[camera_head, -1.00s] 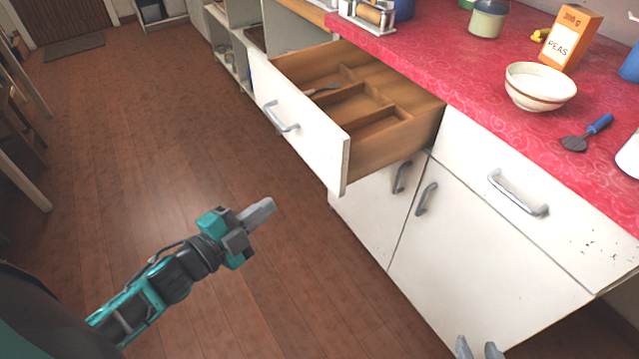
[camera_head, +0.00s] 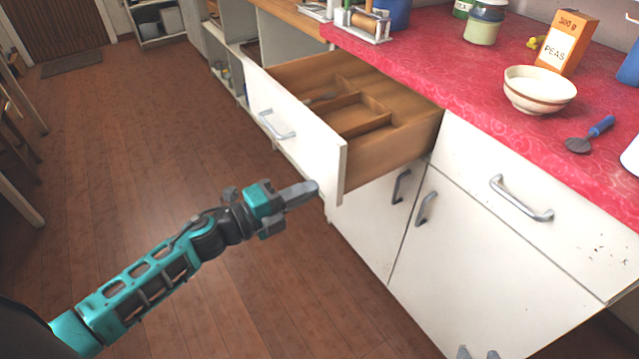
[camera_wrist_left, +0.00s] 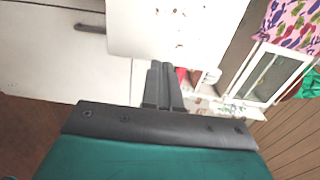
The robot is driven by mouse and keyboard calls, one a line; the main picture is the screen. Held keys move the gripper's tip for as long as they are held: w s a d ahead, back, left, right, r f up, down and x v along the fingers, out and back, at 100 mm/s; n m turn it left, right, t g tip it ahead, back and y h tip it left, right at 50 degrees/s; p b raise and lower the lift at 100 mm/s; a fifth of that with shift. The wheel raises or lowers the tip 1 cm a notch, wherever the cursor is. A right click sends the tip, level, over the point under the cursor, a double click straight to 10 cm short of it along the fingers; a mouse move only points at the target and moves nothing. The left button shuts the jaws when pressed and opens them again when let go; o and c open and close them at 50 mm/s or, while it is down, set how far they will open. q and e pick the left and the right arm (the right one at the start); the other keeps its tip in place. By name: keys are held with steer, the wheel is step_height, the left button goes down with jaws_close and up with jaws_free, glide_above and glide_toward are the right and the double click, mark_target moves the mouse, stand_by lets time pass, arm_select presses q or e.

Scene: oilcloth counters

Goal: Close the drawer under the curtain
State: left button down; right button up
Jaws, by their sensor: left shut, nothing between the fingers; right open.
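The drawer with a white front (camera_head: 310,148) and grey bar handle (camera_head: 277,126) stands open under the red counter; its wooden inside has dividers. My left gripper (camera_head: 314,187) is shut and empty, its fingertips at the lower right part of the drawer front in the head view; I cannot tell if they touch it. In the left wrist view the shut fingers (camera_wrist_left: 163,78) point at a white panel (camera_wrist_left: 185,25), likely the drawer front. My right gripper (camera_head: 478,353) is open, only its tips showing at the bottom edge. A floral cloth (camera_wrist_left: 292,25), possibly the curtain, shows in the left wrist view.
A closed drawer (camera_head: 560,240) and cupboard doors (camera_head: 470,265) with protruding handles are to the right. The red counter (camera_head: 450,85) holds a bowl (camera_head: 539,92), a peas box (camera_head: 566,42) and a blue-handled utensil (camera_head: 590,134).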

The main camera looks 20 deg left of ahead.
mark_target(333, 179)
arm_select(q)
steer(key=shift+x, duration=1.15)
steer(key=shift+w+d, duration=0.35)
steer(key=shift+w, duration=0.15)
arm_select(e)
steer(key=shift+s+f, duration=0.2)
steer(key=shift+s, duration=0.05)
